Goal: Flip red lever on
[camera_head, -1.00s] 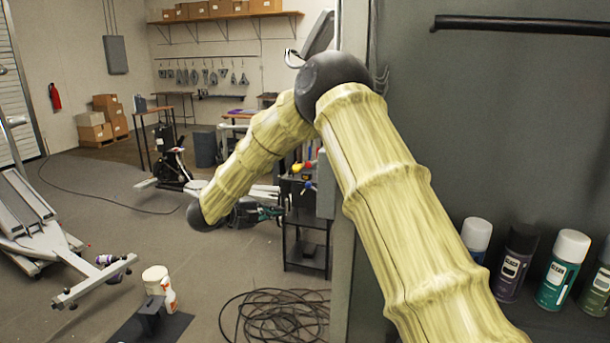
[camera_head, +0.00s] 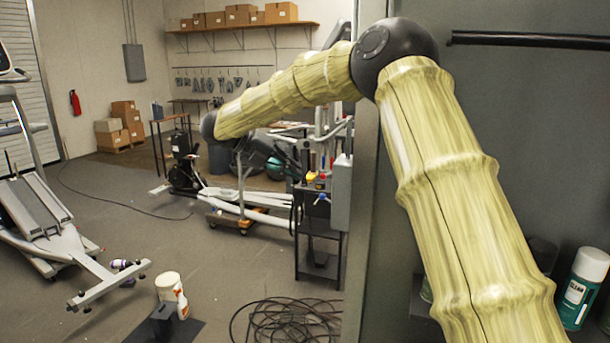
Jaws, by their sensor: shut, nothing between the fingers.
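I cannot make out the red lever for sure. A grey box (camera_head: 342,194) stands upright at the edge of the dark wall panel, beside a black stand; no red lever shows on its visible side. A small red item (camera_head: 322,177) shows just left of the box, too small to identify. My pale, ribbed arm reaches from the lower right over to a dark joint at the left. My gripper (camera_head: 275,167) seems to be the dark and teal shape beyond that joint, left of the grey box and apart from it. It looks shut and empty; its fingertips are unclear.
The black stand (camera_head: 318,262) holds small coloured items. Coiled black cable (camera_head: 288,322) lies on the floor. Exercise machines stand at left (camera_head: 45,215) and behind. A spray can (camera_head: 583,287) is at right, beside my arm. Floor at centre left is open.

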